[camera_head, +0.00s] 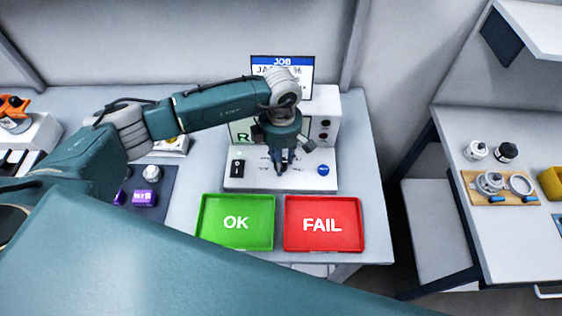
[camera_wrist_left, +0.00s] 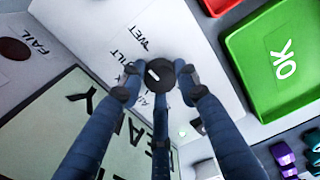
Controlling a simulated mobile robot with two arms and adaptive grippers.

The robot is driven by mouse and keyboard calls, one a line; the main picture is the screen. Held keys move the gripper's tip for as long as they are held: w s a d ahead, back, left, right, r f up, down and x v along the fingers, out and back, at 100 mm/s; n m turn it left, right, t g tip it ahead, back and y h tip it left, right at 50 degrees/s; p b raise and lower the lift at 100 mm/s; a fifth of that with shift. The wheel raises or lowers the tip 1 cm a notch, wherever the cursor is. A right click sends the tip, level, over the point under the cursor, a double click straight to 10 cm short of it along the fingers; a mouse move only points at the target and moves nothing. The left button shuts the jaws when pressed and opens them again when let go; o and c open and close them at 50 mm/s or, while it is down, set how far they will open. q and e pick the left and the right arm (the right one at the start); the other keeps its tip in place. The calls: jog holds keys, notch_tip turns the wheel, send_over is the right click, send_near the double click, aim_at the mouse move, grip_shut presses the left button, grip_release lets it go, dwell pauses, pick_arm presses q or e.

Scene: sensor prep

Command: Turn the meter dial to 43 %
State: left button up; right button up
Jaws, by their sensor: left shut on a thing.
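The white meter (camera_head: 322,103) stands at the back of the table, with a sloping front panel below its screen. In the left wrist view, the round black dial (camera_wrist_left: 158,73) with a white mark sits on the white panel, between the blue fingers of my left gripper (camera_wrist_left: 158,80). In the head view, my left gripper (camera_head: 282,163) points down at the panel and hides the dial. It is shut on the dial. Words such as WET and TILT are printed near the dial. The dial's percent reading is not legible. My right gripper is not in view.
A green OK tray (camera_head: 208,236) and a red FAIL tray (camera_head: 293,242) lie in front of the meter. A JOB sign (camera_head: 283,62) behind it is partly covered by my arm. A blue button (camera_head: 323,170) is at the panel's right. A side table (camera_head: 515,238) holds sensor parts.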

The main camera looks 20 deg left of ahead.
pick_arm(q)
jog(key=n+b, duration=0.2)
jog(key=n, duration=0.1)
jog(key=shift+f+n+b, duration=0.1)
jog(key=shift+n+b, duration=0.2)
jog(key=shift+b, duration=0.05)
jog(key=n+b, duration=0.2)
jog(key=n, duration=0.1)
jog(key=shift+w+n, duration=0.1)
jog(key=shift+n, duration=0.2)
jog(key=n+b, duration=0.2)
jog(key=n, duration=0.1)
jog(key=shift+n+b, duration=0.3)
jog(key=shift+n, duration=0.1)
jog(key=n+b, duration=0.1)
jog(key=n, duration=0.2)
jog(key=shift+n+b, duration=0.3)
jog(key=shift+b, duration=0.1)
jog(key=n+b, duration=0.1)
jog(key=n, duration=0.2)
jog(key=shift+n, duration=0.3)
jog(key=n+b, duration=0.1)
jog(key=n, duration=0.2)
jog(key=shift+n+b, duration=0.3)
jog(key=n, duration=0.3)
jog(key=shift+r+n+b, duration=0.2)
jog(key=shift+n+b, duration=0.1)
jog(key=shift+b, duration=0.05)
jog(key=shift+n, duration=1.8)
